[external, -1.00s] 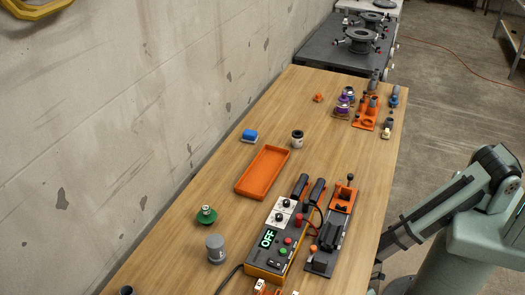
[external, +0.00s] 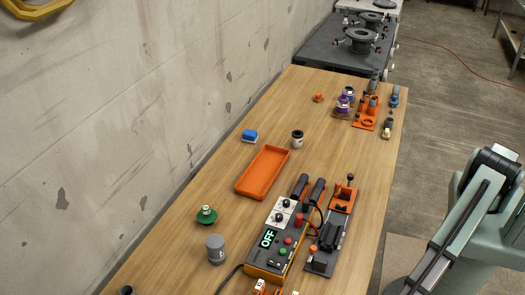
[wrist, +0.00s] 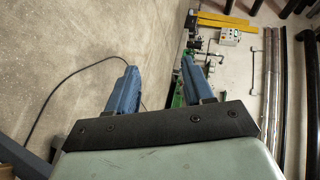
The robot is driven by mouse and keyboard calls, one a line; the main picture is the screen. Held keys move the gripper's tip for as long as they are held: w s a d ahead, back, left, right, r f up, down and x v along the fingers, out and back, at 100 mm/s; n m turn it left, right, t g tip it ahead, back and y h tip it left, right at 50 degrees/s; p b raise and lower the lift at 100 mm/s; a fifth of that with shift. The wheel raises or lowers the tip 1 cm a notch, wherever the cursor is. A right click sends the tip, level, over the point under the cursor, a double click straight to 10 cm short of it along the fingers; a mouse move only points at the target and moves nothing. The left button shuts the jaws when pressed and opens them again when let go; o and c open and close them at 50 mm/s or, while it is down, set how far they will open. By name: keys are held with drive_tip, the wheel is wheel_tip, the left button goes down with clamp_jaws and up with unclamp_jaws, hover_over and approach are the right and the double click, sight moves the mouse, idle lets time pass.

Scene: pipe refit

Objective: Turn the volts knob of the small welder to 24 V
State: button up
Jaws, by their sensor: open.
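The small welder (external: 262,262) stands near the front of the wooden table in the external view. It has a dark front with a green display reading OFF (external: 268,238), red and green buttons, and a white panel (external: 283,212) with two black knobs. The markings by the knobs are too small to read, so I cannot tell which is volts or where it points. My gripper (wrist: 158,85) shows in the wrist view with its two blue fingers apart and nothing between them. It faces the floor and far equipment, away from the welder. In the external view the gripper itself is out of frame.
An orange tray (external: 240,187) lies behind the welder. A dark fixture with orange parts (external: 321,262) stands close to its right. A grey cylinder (external: 215,249) and a green item (external: 206,215) stand to its left. A concrete wall (external: 120,120) borders the table's left side.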

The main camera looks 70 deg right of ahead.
drive_tip(key=s+a+r+m+g+y, duration=0.1)
drive_tip(key=s+a+r+m, duration=0.1)
drive_tip(key=s+a+r, duration=0.8)
drive_tip(key=s+a+r+m, duration=0.2)
drive_tip(key=s+a+r, duration=0.4)
drive_tip(key=r, duration=0.5)
drive_tip(key=w+a+r, duration=0.3)
drive_tip(key=r, duration=0.3)
drive_tip(key=w+d+r+m+t+y, duration=0.1)
drive_tip(key=w+r+m+t, duration=0.1)
drive_tip(key=w, duration=0.7)
drive_tip(key=w+r+m+t, duration=0.1)
drive_tip(key=w+r+t, duration=0.15)
drive_tip(key=w, duration=0.65)
drive_tip(key=w+d+r+t+h, duration=0.1)
drive_tip(key=w+d+t, duration=0.1)
drive_tip(key=w+d, duration=0.5)
drive_tip(key=w+d+r+m+t, duration=0.1)
drive_tip(key=w+d, duration=0.3)
drive_tip(key=w, duration=0.6)
drive_tip(key=w+d+t+h, duration=0.1)
drive_tip(key=w+d+t, duration=0.1)
drive_tip(key=w+d, duration=0.5)
wheel_tip(320, 180, up, 6)
drive_tip(key=m+t+h, duration=0.3)
drive_tip(key=m+h, duration=0.2)
drive_tip(key=h, duration=0.3)
hover_over(279, 215)
wheel_tip(279, 215, down, 14)
drive_tip(key=shift+s+r, duration=0.1)
